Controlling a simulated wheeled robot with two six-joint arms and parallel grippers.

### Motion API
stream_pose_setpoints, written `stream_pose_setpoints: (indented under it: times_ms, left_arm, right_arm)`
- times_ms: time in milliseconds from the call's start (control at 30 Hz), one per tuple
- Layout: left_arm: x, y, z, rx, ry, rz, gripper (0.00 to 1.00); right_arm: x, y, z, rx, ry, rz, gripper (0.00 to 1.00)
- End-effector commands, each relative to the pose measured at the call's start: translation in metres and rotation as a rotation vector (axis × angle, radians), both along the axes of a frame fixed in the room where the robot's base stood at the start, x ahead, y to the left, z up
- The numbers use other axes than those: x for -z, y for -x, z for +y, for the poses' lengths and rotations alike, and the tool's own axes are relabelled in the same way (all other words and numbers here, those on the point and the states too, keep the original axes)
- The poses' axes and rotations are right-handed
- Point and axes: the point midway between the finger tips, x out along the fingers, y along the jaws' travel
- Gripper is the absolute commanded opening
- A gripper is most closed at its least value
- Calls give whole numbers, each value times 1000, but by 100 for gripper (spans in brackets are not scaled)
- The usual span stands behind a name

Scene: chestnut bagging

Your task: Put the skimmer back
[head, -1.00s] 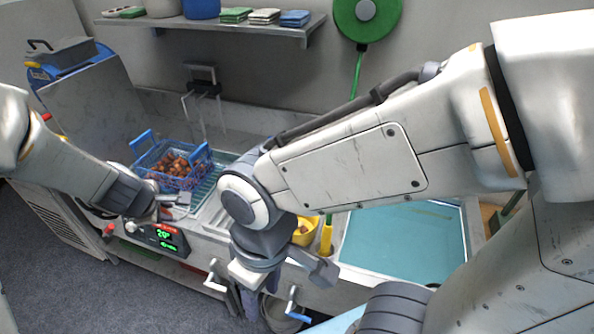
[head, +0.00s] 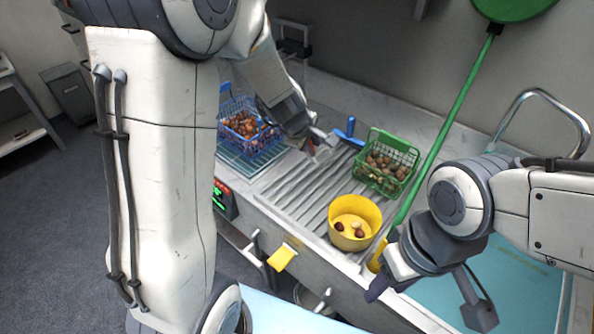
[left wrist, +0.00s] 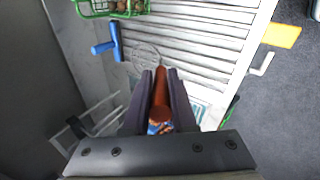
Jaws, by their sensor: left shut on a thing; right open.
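My left gripper (head: 318,143) is above the ribbed drainboard, between the blue basket and the green basket. In the left wrist view its two fingers (left wrist: 160,98) are shut on the reddish-brown handle of the skimmer (left wrist: 160,92). A faint round wire outline, likely the skimmer's head, shows beyond the handle over the ribs. In the head view only a small reddish bit shows at the fingertips.
A blue basket (head: 228,107) of chestnuts is at left. A green basket (head: 391,143) of chestnuts and a yellow bowl (head: 343,208) with a few pieces stand on the drainboard (head: 290,195).

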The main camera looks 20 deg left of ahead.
Motion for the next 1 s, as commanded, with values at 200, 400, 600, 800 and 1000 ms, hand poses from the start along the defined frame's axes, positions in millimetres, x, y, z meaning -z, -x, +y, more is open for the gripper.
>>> stream_pose_setpoints:
  times_ms: [200, 400, 600, 800, 1000]
  left_arm:
    - [25, -5, 39, -7, 1, -1, 0]
    - [37, -5, 47, -4, 0, 0, 0]
    - [66, -5, 48, -4, 0, 0, 0]
    - [66, -5, 48, -3, -1, -1, 0]
    - [69, -5, 48, -2, -2, 0, 0]
  right_arm:
    - [27, 0, 0, -2, 0, 0, 50]
    - [37, 0, 0, -2, -1, -1, 50]
    - [58, 0, 0, -2, 0, 0, 50]
    - [57, 0, 0, -2, -1, -1, 50]
    - [60, 0, 0, -2, -1, -1, 50]
